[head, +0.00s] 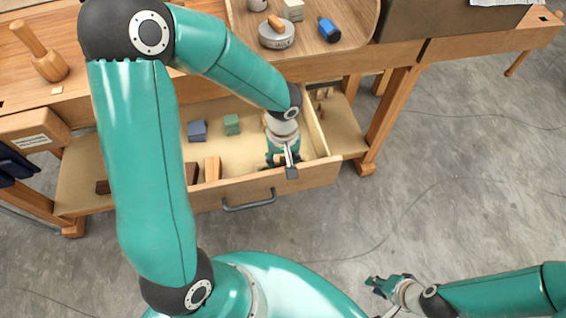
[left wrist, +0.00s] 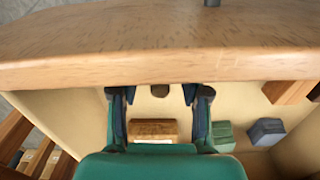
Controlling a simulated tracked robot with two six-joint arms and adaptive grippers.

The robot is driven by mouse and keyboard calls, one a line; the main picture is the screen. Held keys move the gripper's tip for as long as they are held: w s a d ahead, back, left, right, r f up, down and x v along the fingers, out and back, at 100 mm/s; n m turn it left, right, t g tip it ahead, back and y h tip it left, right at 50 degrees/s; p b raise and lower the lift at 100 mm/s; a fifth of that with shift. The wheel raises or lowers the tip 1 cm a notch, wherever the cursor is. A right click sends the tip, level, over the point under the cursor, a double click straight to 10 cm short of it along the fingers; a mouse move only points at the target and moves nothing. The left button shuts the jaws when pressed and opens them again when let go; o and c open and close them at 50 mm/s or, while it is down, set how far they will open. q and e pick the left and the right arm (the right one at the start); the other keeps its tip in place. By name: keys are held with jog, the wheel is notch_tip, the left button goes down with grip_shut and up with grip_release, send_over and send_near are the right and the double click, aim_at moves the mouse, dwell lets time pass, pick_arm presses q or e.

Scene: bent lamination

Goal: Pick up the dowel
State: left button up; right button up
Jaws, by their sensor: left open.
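A small round brown piece, which looks like the end of the dowel (left wrist: 160,90), shows in the left wrist view close to the drawer's front wall. Part of it is hidden by that wall. My left gripper (head: 283,160) reaches down into the open drawer (head: 240,188) near its front right corner. In the left wrist view its fingers (left wrist: 159,95) are open, one on each side of the round piece, with gaps to both. In the head view I cannot make out the dowel; the gripper covers that spot. My right gripper (head: 388,286) hangs over the floor, far from the drawer.
A wooden block (left wrist: 153,130) lies between my left fingers, behind the dowel. A green block (head: 232,124) and a blue-grey block (head: 197,130) lie further left in the drawer. The drawer front has a dark handle (head: 249,201). A wooden tray (head: 345,48) sits on the bench above.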

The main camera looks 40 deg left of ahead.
pick_arm(q)
jog(key=shift+f, duration=0.15)
jog(key=c, duration=0.8)
jog(key=shift+c, duration=0.2)
